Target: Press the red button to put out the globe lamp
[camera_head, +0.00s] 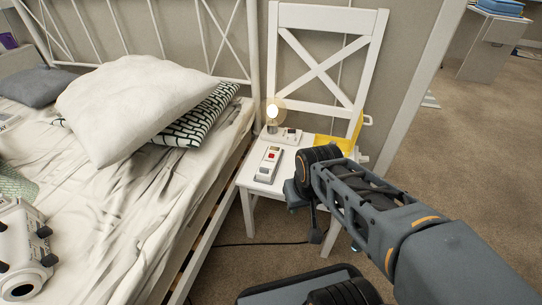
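The globe lamp (273,112) glows on a small white base (284,136) towards the back of the white chair's seat. In front of it on the seat lies a pale box (268,164) with a small red button (271,156) on its top face. My gripper (316,236) hangs dark and small at the end of my arm, to the right of the box and lower in the picture, by the seat's front right corner. It looks apart from the box. My own wrist hides part of it, and its fingers are too small to read.
The white chair (327,50) has a crossed back behind the lamp. A yellow thing (335,143) is on the seat's right side, partly behind my arm. A bed with pillows (135,105) stands close on the left. A dark cable (250,244) crosses the carpet.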

